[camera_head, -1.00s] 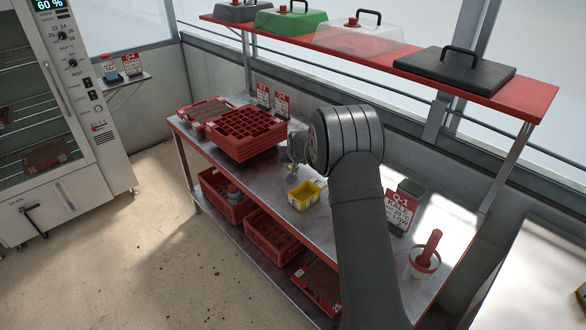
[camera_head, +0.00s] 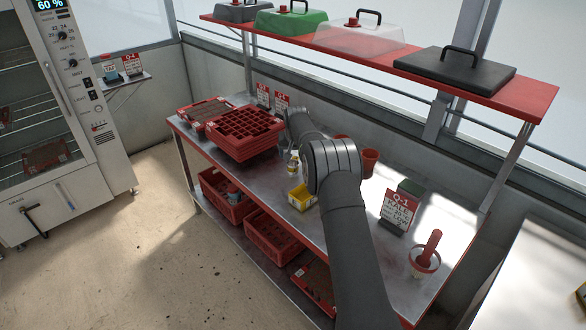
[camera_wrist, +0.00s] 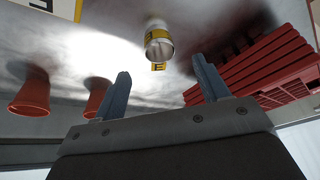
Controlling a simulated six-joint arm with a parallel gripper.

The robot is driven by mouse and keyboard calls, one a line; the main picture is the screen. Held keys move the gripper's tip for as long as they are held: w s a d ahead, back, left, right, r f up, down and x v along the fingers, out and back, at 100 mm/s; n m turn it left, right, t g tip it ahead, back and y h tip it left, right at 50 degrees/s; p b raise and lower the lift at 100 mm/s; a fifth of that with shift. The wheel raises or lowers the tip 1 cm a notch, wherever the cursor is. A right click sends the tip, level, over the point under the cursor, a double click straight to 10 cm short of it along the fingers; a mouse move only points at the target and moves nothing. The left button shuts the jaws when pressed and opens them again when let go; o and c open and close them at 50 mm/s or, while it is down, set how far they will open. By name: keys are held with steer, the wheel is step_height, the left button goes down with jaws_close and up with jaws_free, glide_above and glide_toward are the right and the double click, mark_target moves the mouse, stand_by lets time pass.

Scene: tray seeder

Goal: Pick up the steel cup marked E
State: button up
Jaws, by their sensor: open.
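The steel cup marked E (camera_wrist: 159,48) shows in the wrist view at top centre, with a yellow band around it and its open mouth toward the camera. A small yellow tag with an E (camera_wrist: 158,67) shows beside its rim. My gripper (camera_wrist: 159,68) is open and empty, its two fingers spread to either side of the cup's line of sight. The cup is beyond the fingertips, apart from them. In the head view a small pale and yellow cup (camera_head: 293,164) stands on the bench beside my arm; its marking is too small to read.
A stack of red trays (camera_head: 246,133) stands left of the cup; it is close to one finger in the wrist view (camera_wrist: 258,72). Red pots (camera_head: 370,160) stand on the other side. A yellow box (camera_head: 302,197) is at the bench's front. A red shelf (camera_head: 535,96) overhangs the back.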

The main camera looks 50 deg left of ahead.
steer(key=shift+d+x, duration=0.2)
steer(key=shift+x, duration=4.7)
steer(key=shift+c, duration=0.5)
steer(key=c, duration=1)
